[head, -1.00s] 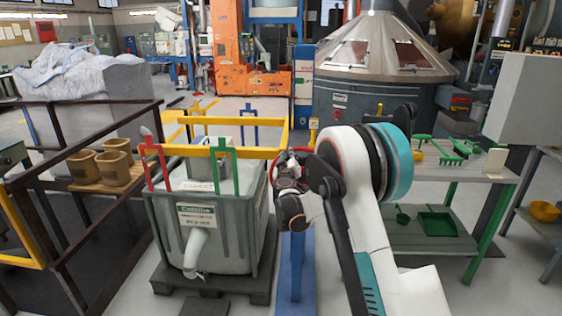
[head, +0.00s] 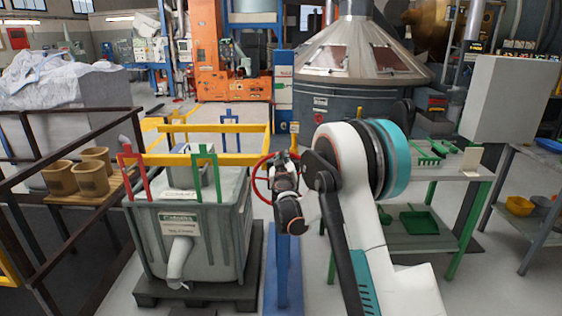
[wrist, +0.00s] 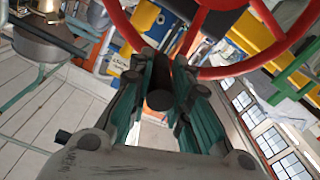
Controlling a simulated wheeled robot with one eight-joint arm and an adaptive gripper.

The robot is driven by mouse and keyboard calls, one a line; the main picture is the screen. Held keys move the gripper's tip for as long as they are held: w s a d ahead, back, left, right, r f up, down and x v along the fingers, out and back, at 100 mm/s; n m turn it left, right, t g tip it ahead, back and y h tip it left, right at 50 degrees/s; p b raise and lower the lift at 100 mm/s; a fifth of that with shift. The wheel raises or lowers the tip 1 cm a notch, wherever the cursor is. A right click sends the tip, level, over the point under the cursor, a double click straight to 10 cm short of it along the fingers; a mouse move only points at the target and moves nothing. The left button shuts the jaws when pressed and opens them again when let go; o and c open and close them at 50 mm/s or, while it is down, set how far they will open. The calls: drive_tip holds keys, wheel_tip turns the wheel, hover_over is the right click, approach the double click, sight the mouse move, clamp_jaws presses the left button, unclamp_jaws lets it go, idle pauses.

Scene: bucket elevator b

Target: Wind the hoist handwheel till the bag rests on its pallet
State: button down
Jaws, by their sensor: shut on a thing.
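The grey bulk bag (head: 207,240) hangs by red, green and blue loops from a yellow lifting frame (head: 228,158). A dark pallet (head: 240,291) is directly beneath it. The bag's base is very close to the pallet; I cannot tell whether it touches. The red handwheel (head: 258,184) is beside the bag, at the top of a blue post (head: 284,275). My gripper (head: 284,165) is at the wheel, partly hiding it. In the wrist view the wheel's red rim (wrist: 228,72) crosses above my gripper (wrist: 172,72), whose fingers are shut on a dark cylindrical handle (wrist: 160,98).
A green-legged bench (head: 440,180) with green tools stands to the right. A dark railing (head: 70,225) and a wooden shelf with brown pots (head: 90,180) are on the left. A large conical machine (head: 360,90) stands behind the post. Some floor between post and bench is clear.

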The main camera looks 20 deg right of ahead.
drive_tip(key=shift+s+d+f, duration=0.15)
drive_tip(key=shift+d+f, duration=0.05)
drive_tip(key=shift+d, duration=0.1)
drive_tip(key=c, duration=1.4)
unclamp_jaws()
drive_tip(key=shift+c, duration=0.2)
drive_tip(key=shift+s+d+r, duration=0.1)
drive_tip(key=shift+s, duration=0.05)
drive_tip(key=shift+w+f, duration=0.2)
drive_tip(key=shift+w, duration=0.05)
drive_tip(key=shift+s+a+r, duration=0.1)
drive_tip(key=shift+a+r, duration=0.1)
drive_tip(key=v, duration=1.2)
